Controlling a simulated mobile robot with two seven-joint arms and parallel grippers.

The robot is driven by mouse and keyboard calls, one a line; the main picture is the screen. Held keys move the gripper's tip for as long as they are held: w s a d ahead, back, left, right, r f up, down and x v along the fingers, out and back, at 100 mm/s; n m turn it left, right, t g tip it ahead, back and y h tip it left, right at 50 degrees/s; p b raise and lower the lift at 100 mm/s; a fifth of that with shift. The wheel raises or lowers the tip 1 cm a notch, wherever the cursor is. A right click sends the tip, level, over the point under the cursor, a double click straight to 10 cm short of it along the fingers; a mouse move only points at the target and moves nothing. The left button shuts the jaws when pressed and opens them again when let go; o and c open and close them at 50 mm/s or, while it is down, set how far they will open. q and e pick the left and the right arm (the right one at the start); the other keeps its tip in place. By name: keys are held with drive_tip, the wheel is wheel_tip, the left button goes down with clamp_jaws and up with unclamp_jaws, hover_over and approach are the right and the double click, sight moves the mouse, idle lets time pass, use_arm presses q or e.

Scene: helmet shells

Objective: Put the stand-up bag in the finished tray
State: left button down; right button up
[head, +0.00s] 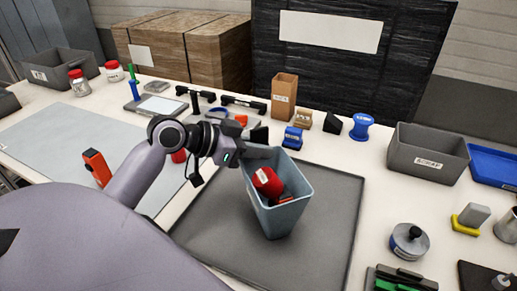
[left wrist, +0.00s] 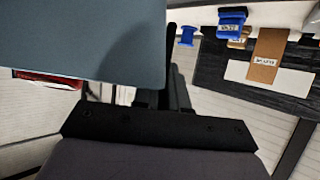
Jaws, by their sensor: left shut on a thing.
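A brown upright bag (head: 284,96) with a pale label stands at the back of the table, beyond my left gripper. It also shows upside down in the left wrist view (left wrist: 267,58). A flat blue tray (head: 492,166) lies at the right edge, partly cut off; its label is too small to read, so I cannot tell whether it is the finished tray. My left gripper (head: 262,146) is shut on the rim of a blue-grey tapered bin (head: 283,218). The bin's wall fills the upper left of the left wrist view (left wrist: 90,40). My right gripper is not in view.
Red parts (head: 268,182) lie inside the bin, which is over a dark mat (head: 335,200). A grey labelled bin (head: 425,155) stands at the right. Blue blocks and spools are near the bag. A metal puck (head: 410,240) is at front right. Cardboard boxes (head: 190,45) stand behind.

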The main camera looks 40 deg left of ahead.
use_arm(q)
drive_tip(key=shift+f, duration=0.15)
drive_tip(key=c, duration=1.2)
unclamp_jaws()
drive_tip(key=shift+o, duration=0.2)
drive_tip(key=shift+r, duration=0.25)
drive_tip(key=shift+s+a, duration=0.2)
drive_tip(key=shift+s, duration=0.05)
drive_tip(key=v, duration=1.1)
drive_tip(key=shift+s+b, duration=0.15)
drive_tip(key=shift+b, duration=0.15)
drive_tip(key=shift+s, duration=0.1)
